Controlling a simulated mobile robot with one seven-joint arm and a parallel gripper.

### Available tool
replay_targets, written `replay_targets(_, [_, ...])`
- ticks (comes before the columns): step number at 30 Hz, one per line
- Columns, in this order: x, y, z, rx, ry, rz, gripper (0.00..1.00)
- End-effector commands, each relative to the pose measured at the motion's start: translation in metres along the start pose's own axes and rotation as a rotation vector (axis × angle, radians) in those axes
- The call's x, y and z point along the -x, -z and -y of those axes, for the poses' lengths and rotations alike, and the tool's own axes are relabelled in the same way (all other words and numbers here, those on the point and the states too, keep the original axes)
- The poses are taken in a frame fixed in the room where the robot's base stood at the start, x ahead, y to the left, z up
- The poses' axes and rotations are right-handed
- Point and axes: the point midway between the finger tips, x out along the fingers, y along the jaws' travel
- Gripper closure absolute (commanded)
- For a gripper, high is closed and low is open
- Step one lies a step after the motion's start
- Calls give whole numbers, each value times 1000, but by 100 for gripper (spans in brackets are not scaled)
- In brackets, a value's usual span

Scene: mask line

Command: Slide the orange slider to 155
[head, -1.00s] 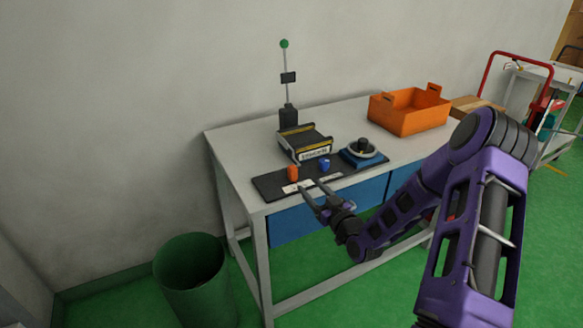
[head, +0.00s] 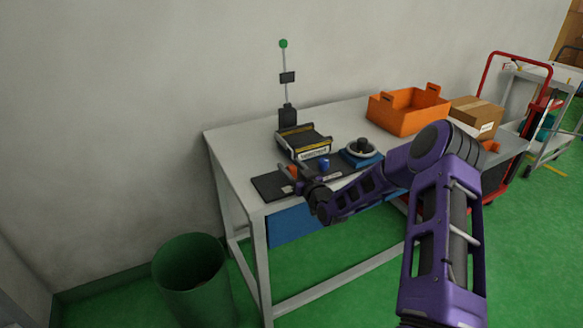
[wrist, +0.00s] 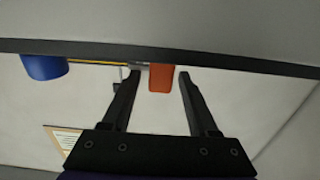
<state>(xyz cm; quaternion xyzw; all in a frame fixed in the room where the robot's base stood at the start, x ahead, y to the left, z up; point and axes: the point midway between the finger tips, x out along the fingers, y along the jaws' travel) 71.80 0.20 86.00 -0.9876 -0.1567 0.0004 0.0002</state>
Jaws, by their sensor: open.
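The orange slider (head: 293,172) is on the dark panel (head: 268,186) at the front of the workbench, partly hidden behind my gripper in the head view. In the wrist view the orange slider (wrist: 161,78) lies between the tips of my open gripper (wrist: 155,85), with a gap to the finger on its right and the left finger close to it. The blue slider (head: 324,164) stands to the right on the same panel; in the wrist view it is at the left (wrist: 44,67). The scale markings and the 155 mark cannot be read.
A black device with a label (head: 304,142) stands just behind the sliders. A blue-based dial (head: 362,154) is to the right. An orange crate (head: 408,112) and a cardboard box (head: 477,118) are farther right. A green bin (head: 190,265) stands on the floor at left.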

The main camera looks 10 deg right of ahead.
Motion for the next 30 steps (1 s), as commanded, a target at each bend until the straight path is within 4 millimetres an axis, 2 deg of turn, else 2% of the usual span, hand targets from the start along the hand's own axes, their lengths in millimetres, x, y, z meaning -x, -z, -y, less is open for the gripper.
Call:
replay_targets(1, [0, 0, 0, 0, 0, 0, 42])
replay_targets(9, [0, 0, 0, 1, 0, -1, 90])
replay_targets(11, [0, 0, 0, 1, 0, -1, 100])
replay_targets(30, [0, 0, 0, 1, 0, -1, 100])
